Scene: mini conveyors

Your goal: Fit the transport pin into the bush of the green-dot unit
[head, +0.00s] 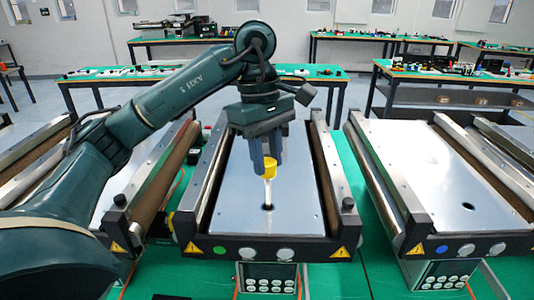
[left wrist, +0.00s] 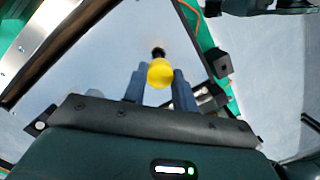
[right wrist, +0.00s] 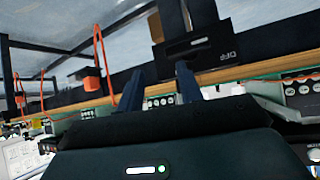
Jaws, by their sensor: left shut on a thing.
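The transport pin has a yellow head (head: 269,169) and a pale shank (head: 268,191). My left gripper (head: 268,165) is shut on the yellow head, and the pin hangs roughly upright over the middle unit's plate (head: 250,190). That unit has a green dot (head: 219,249) on its front. The dark bush (head: 267,207) is at the shank's lower end; I cannot tell whether the tip is in it or just above. In the left wrist view the yellow head (left wrist: 161,73) hides the shank, and the dark bush (left wrist: 158,52) shows just beyond it. My right gripper (right wrist: 158,80) is open and empty.
A similar unit with a blue dot (head: 441,250) stands to the right, and another unit (head: 150,180) is to the left, partly behind my left arm. Raised side rails (head: 325,180) flank the middle plate. The plate around the pin is clear.

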